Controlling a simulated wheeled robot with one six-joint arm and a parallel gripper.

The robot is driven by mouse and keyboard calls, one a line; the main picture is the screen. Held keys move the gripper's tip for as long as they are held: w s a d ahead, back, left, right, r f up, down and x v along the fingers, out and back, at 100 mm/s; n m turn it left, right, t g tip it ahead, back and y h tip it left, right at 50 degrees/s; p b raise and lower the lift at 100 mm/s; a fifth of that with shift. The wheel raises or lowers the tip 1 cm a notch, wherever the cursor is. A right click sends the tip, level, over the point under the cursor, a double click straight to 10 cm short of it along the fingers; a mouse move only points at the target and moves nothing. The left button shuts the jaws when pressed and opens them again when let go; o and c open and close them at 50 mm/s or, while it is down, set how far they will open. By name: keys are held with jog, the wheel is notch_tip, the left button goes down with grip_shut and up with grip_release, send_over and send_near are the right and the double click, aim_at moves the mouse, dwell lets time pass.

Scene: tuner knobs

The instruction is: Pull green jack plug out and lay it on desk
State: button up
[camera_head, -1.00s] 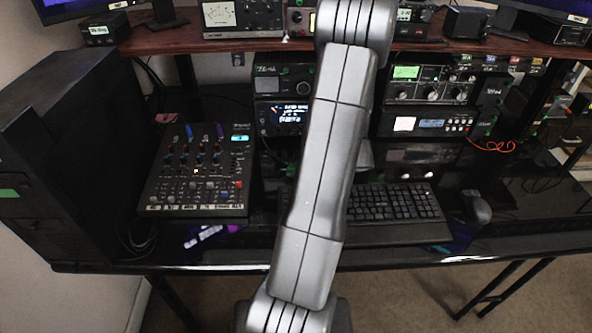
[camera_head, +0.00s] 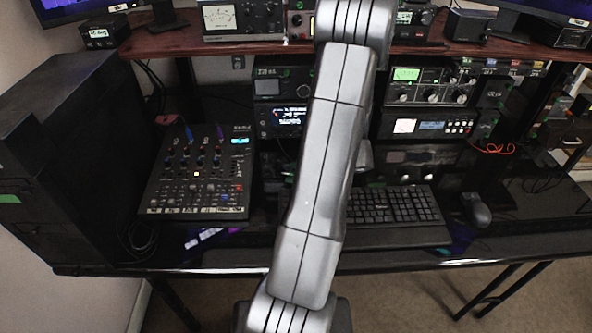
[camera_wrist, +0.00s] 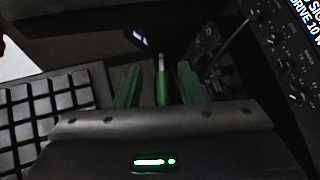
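In the wrist view, a slim green jack plug (camera_wrist: 161,86) with a silver tip shows between the two green fingers of my gripper (camera_wrist: 160,88). Dark gaps show on both sides of the plug, so the fingers appear apart from it and open. The silver tip points away from the gripper body. I cannot tell whether the plug touches the surface behind it. In the head view, my arm hides the gripper and the plug. The black glossy desk (camera_head: 520,232) shows there.
A keyboard (camera_head: 396,207) lies on the desk, also at the left of the wrist view (camera_wrist: 62,105). A mouse (camera_head: 476,210) is right of it. A mixer (camera_head: 199,172) stands at left. Stacked radio units (camera_head: 430,127) stand behind. A radio with a lit display (camera_wrist: 290,50) fills the wrist view's right.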

jog(key=shift+r+p, duration=0.3)
jog(key=shift+r, duration=0.35)
jog(key=shift+w, duration=0.1)
jog(key=o, duration=0.5)
jog(key=shift+o, duration=0.2)
jog(key=shift+d+r, duration=0.1)
jog(key=shift+r, duration=0.05)
jog(key=v, duration=1.3)
jog(key=shift+s+d, duration=0.2)
jog(key=shift+s, duration=0.05)
jog(key=shift+a+r, duration=0.1)
jog(key=shift+r, duration=0.05)
